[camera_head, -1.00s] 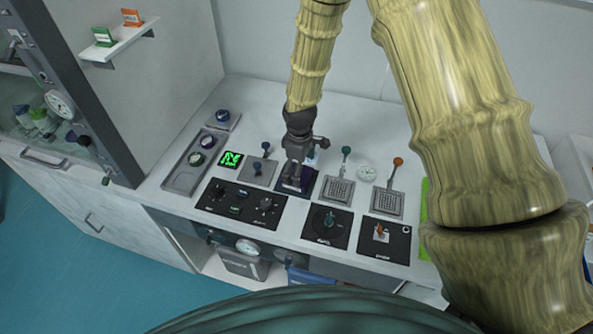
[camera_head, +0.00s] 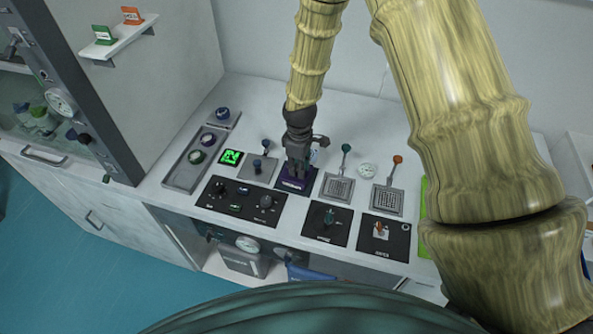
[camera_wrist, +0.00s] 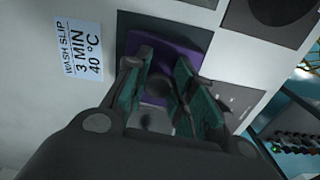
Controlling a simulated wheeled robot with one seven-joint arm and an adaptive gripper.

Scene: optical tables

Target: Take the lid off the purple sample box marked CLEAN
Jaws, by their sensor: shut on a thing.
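The purple sample box (camera_head: 297,186) is on the white bench, below my gripper (camera_head: 297,172) in the head view. A pale marking shows on its front, too small to read. In the wrist view, the purple top (camera_wrist: 178,50) lies beyond the fingertips. My gripper (camera_wrist: 165,88) is shut on a dark round knob (camera_wrist: 160,86) between its green finger pads, apparently the lid's knob. The fingers hide part of the box. I cannot tell whether the lid is seated or raised.
A wash slip (camera_wrist: 80,48) lies beside the box. A grey plate with a blue knob (camera_head: 258,168) stands left, a perforated plate with a green-topped lever (camera_head: 338,187) right. Black control panels (camera_head: 240,201) lie in front. The bench behind is mostly clear.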

